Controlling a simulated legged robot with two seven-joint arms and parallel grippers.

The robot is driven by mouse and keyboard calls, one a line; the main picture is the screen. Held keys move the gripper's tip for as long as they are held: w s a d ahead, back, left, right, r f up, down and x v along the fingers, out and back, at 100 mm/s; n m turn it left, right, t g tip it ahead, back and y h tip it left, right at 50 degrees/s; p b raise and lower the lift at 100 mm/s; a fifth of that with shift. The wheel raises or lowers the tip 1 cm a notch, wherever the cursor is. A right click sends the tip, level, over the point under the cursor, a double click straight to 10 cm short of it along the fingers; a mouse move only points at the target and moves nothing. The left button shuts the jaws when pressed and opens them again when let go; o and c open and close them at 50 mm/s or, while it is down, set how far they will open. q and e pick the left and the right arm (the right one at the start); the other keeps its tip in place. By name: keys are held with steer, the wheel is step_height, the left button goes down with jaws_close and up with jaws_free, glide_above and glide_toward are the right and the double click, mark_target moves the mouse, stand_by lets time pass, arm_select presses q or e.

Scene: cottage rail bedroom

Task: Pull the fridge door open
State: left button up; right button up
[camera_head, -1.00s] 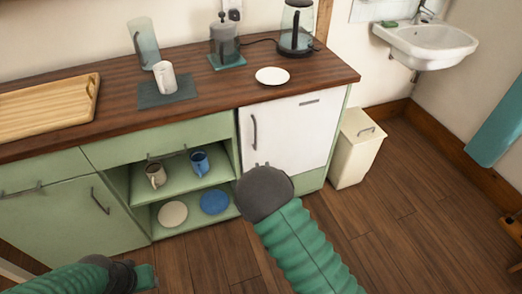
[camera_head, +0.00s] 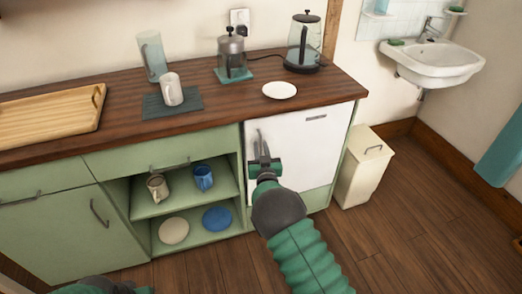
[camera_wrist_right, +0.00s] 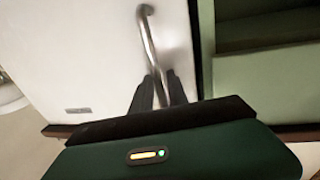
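The white fridge door (camera_head: 310,148) is closed under the right end of the counter. Its curved metal handle (camera_head: 257,137) is upright near the door's left edge. My right gripper (camera_head: 265,158) is at the lower part of the handle. In the right wrist view, the handle (camera_wrist_right: 147,30) runs down to the two dark fingers (camera_wrist_right: 160,82), which stand close together on either side of its lower end. I cannot tell whether they clamp it. My left gripper (camera_head: 125,288) shows only partly at the bottom edge, its fingers unclear.
The wooden counter (camera_head: 215,112) overhangs the fridge and holds a plate (camera_head: 280,90), kettle (camera_head: 304,45) and coffee press (camera_head: 231,55). Open green shelves (camera_head: 187,199) with mugs and plates adjoin on the left. A cream bin (camera_head: 364,170) stands right. Floor in front is clear.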

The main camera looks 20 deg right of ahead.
steer(key=shift+c, duration=0.4)
jaws_close()
stand_by(0.9)
